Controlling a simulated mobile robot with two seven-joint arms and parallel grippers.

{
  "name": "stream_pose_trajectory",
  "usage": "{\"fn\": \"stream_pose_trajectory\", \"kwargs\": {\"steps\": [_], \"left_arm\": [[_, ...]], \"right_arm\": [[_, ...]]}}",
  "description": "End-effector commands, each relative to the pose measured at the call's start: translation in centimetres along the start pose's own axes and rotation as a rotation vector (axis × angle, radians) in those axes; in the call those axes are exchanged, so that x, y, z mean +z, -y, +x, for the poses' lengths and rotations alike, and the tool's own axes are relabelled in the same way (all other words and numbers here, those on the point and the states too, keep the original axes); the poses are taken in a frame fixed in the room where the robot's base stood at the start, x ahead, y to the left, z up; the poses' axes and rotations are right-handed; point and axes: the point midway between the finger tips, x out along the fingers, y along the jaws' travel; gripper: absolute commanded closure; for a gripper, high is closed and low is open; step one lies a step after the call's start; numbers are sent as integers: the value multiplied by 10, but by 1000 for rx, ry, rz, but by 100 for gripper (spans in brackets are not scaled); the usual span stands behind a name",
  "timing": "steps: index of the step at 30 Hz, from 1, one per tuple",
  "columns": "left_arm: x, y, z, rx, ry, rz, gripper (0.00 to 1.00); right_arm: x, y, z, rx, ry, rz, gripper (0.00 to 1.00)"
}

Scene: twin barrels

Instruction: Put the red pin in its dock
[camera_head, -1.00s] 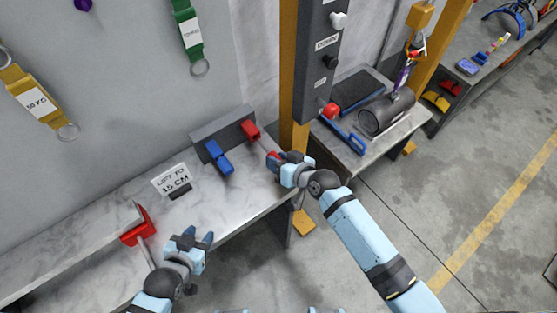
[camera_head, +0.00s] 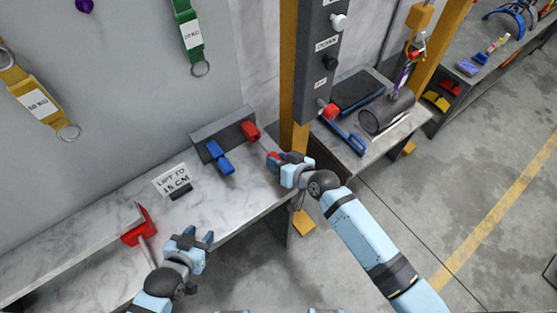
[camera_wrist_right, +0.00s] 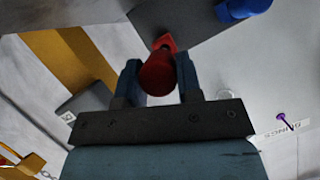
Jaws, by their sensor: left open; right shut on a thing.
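The red pin (camera_head: 272,157) is in my right gripper (camera_head: 275,160), which is shut on it above the right end of the marble bench. In the right wrist view the red pin (camera_wrist_right: 158,75) shows as a round red end between the fingers. Beyond it is a red dock (camera_wrist_right: 165,43) on a dark grey block; the two overlap there, so I cannot tell the gap. In the head view the red dock (camera_head: 250,131) sits on the grey block (camera_head: 225,127), up and left of the gripper, apart from it. My left gripper (camera_head: 192,238) is open and empty by the bench's front edge.
A blue piece (camera_head: 220,157) projects from the same block, left of the red dock. A "lift to 15 cm" sign (camera_head: 172,180) and a red bracket (camera_head: 138,226) are further left. A yellow post (camera_head: 295,90) with a grey control box (camera_head: 322,60) stands close behind my right gripper.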

Motion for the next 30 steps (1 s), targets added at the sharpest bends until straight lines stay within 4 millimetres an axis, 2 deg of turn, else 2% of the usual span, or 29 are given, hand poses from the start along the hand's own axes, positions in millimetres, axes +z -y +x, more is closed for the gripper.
{"fn": "stream_pose_trajectory", "kwargs": {"steps": [19,30], "left_arm": [[-2,0,0,-1,-1,0,57],[0,0,1,-1,-1,0,57]], "right_arm": [[0,0,0,0,0,1,99],[-3,-1,8,1,0,0,99]]}}
